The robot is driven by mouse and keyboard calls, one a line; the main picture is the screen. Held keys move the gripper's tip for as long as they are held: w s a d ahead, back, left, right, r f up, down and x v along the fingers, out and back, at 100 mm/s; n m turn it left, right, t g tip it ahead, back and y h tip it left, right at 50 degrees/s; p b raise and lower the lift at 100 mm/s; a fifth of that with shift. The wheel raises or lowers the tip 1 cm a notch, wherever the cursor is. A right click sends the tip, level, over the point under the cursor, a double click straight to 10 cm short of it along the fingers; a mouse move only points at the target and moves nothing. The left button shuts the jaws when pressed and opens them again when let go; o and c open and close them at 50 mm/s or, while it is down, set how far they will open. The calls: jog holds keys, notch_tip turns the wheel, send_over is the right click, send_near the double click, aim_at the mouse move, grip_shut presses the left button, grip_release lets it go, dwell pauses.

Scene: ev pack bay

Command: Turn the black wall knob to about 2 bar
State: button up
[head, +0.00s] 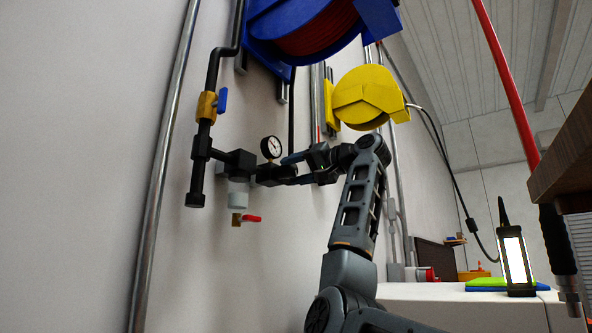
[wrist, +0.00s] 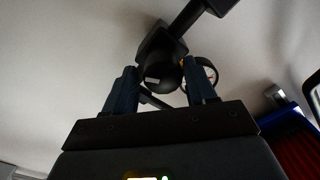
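The black wall knob (wrist: 165,76) faces my wrist camera on the end of the dark regulator body. In the head view the knob (head: 281,175) is small and dark, at my fingertips. The round white-faced pressure gauge (head: 270,147) sits just above it; its needle is too small to read. In the wrist view the gauge (wrist: 208,75) is edge-on and partly hidden behind my right finger. My gripper (head: 289,169), also in the wrist view (wrist: 161,72), is open, with a finger on each side of the knob. A gap shows beside the left finger; contact on the right is unclear.
Black pipework with a yellow valve (head: 206,106) runs left of the regulator, and a red-handled tap (head: 245,219) hangs below. A blue hose reel (head: 300,30) and a yellow reel (head: 364,98) are above. A lit lamp (head: 514,258) stands at right.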

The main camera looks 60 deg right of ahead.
jog(key=shift+o, duration=1)
jog(key=shift+r, duration=0.1)
jog(key=s+b, duration=0.2)
jog(key=s, duration=0.6)
jog(key=shift+a, duration=0.15)
